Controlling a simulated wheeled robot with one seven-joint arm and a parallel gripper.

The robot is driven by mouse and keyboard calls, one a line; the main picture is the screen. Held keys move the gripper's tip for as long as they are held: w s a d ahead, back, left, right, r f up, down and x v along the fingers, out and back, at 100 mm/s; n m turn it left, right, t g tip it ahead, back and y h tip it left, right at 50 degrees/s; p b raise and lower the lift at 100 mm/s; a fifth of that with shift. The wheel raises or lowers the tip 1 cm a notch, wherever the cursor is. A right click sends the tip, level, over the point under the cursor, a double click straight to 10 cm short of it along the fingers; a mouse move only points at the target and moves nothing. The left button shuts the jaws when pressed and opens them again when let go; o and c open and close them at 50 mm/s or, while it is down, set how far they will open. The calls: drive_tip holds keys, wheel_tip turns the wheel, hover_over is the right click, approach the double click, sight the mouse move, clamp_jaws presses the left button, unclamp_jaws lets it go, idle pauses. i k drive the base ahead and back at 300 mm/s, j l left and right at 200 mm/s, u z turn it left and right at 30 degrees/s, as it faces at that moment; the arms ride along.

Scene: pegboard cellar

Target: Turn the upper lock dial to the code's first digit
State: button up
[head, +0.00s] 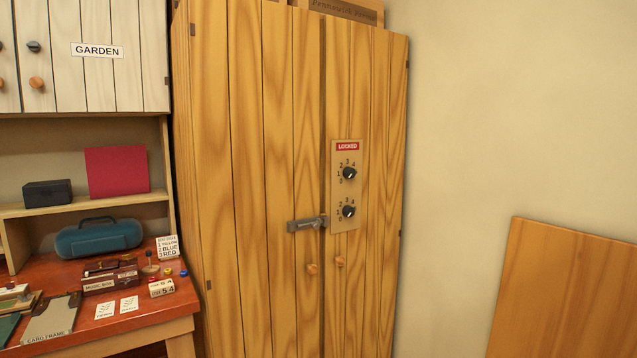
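The upper lock dial (349,173) is a black round knob on a tan lock plate (346,236) on the tall wooden cabinet (247,180). Small digits ring it; 0 to 4 show on its left and top, and its exact setting is too small to tell. A red LOCKED sign (347,146) is above it. The lower dial (348,211) is of the same kind. A small card (161,288) on the desk seems to read 5 4 under small, unclear print. My gripper is not in view.
A grey latch (305,224) crosses the cabinet's door gap, above two round wooden knobs (312,268). The cluttered red-topped desk (150,320) stands at the left. A wooden panel (565,290) is at the lower right. Nothing visible blocks the dials.

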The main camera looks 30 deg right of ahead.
sight(349, 173)
drive_tip(key=i+z, duration=0.3)
drive_tip(key=i, duration=0.2)
drive_tip(key=i+j+z, duration=0.3)
drive_tip(key=i, duration=0.2)
drive_tip(key=i+j+z, duration=0.3)
drive_tip(key=i, duration=0.2)
drive_tip(key=l+u, duration=0.1)
drive_tip(key=u, duration=1.15)
drive_tip(key=z, duration=1.45)
drive_tip(key=i+j, duration=0.05)
